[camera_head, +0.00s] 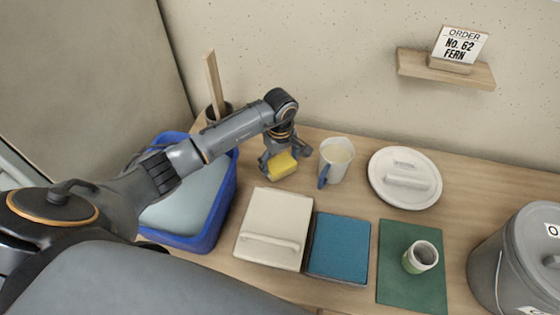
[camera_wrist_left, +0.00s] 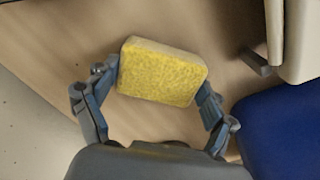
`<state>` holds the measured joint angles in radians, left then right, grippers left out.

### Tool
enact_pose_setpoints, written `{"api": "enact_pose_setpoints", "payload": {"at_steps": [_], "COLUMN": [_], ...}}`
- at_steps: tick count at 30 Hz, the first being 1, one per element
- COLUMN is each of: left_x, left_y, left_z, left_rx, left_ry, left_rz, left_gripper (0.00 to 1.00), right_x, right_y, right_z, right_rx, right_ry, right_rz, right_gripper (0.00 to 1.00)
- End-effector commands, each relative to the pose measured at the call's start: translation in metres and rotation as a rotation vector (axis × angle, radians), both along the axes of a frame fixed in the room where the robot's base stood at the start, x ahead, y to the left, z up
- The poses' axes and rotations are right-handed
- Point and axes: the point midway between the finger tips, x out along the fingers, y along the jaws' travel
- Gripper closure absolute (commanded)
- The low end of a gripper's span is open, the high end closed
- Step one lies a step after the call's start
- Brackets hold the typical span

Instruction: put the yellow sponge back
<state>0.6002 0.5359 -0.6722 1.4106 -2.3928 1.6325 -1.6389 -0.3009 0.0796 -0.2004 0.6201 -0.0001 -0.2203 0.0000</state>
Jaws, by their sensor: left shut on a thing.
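The yellow sponge (camera_head: 282,166) is held by my left gripper (camera_head: 284,158) over the back of the wooden table, left of the white jug. In the left wrist view the sponge (camera_wrist_left: 162,72) sits between the two fingers of my left gripper (camera_wrist_left: 158,92), its broad yellow face towards the camera. The gripper is shut on it. Wood shows behind the sponge. I cannot tell whether the sponge touches the table. My right gripper is not in view.
A blue tub (camera_head: 229,195) stands left. A white jug (camera_head: 334,165), a round lid (camera_head: 405,178), a cream lidded box (camera_head: 270,215), a blue square (camera_head: 339,246), a green mat (camera_head: 395,285) with a cup (camera_head: 420,257), and a grey bucket (camera_head: 515,260) are to the right.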

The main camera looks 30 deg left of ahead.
Motion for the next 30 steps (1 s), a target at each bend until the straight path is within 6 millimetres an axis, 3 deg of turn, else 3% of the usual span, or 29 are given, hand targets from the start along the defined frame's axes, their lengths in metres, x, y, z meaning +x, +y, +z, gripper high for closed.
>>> {"api": "enact_pose_setpoints", "payload": {"at_steps": [1,3,17,20,30], "left_x": [0.0,0.0,0.0,0.001,0.001], "left_y": [0.0,0.0,0.0,0.0,0.001], "left_z": [-0.002,-0.001,0.004,0.016,0.087], "left_rx": [0.001,0.001,-0.001,0.0,0.002], "left_ry": [-0.001,-0.001,-0.001,-0.004,-0.005], "left_rz": [0.0,0.0,0.0,0.0,0.0], "left_gripper": [0.14,0.0,0.0,0.0,0.0], "right_x": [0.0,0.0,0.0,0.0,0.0], "right_y": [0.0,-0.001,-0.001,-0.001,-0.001], "right_z": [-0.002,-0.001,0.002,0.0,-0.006], "right_rx": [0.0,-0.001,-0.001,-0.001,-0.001], "right_ry": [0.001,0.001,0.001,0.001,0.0], "right_rz": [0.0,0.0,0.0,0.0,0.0], "right_gripper": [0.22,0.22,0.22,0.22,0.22]}}
